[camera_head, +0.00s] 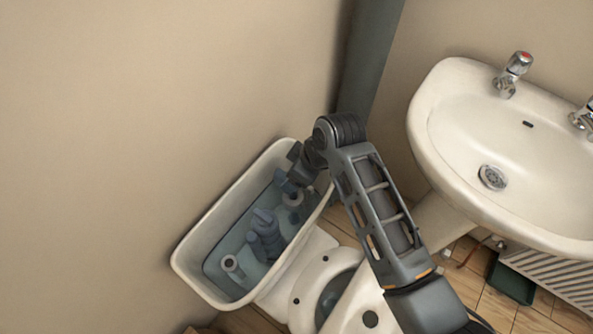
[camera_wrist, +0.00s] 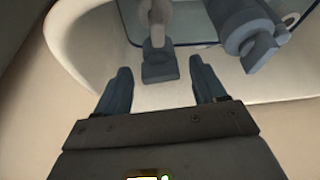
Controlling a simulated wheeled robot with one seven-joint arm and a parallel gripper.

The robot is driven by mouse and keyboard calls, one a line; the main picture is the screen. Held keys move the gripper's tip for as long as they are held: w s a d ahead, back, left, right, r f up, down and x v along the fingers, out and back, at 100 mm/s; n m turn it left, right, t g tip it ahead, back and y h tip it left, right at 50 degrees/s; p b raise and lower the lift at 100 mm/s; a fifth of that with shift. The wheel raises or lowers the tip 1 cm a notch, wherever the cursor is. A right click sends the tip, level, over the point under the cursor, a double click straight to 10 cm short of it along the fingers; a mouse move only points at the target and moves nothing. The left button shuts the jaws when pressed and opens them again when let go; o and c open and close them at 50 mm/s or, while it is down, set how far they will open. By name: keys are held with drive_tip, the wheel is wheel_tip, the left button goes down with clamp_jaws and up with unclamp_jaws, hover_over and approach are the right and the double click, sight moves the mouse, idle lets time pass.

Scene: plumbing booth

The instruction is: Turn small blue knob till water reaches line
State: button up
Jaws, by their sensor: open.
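The open cistern (camera_head: 190,248) holds bluish water (camera_head: 229,246) with valve parts standing in it. In the wrist view, a small blue-grey block, seemingly the knob (camera_wrist: 160,70), sits at the foot of a pale grey post (camera_wrist: 158,20). My gripper (camera_wrist: 162,82) is open, with one blue-grey finger on each side of the block and gaps visible between; contact is not visible. In the head view, my gripper (camera_head: 284,184) reaches into the cistern's upper right end and partly hides the parts there. A dark line (camera_wrist: 132,42) runs along the inner wall near the water's edge.
A larger blue-grey valve (camera_head: 265,236) stands mid-cistern, close right of the block in the wrist view (camera_wrist: 245,25). A short pale tube (camera_head: 232,267) stands at the near end. The cistern walls are close around my gripper. A washbasin (camera_head: 470,175) is at right.

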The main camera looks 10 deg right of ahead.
drive_tip(key=shift+c, duration=0.5)
drive_tip(key=c, duration=1)
drive_tip(key=shift+o, duration=0.2)
drive_tip(key=shift+w+r+n+p, duration=0.1)
drive_tip(key=shift+n+p, duration=0.35)
drive_tip(key=shift+n, duration=0.35)
drive_tip(key=shift+n+g+y, duration=0.4)
drive_tip(key=shift+n+g, duration=0.2)
drive_tip(key=shift+n, duration=0.6)
drive_tip(key=o, duration=1.1)
drive_tip(key=shift+c, duration=0.2)
drive_tip(key=shift+w+d, duration=0.1)
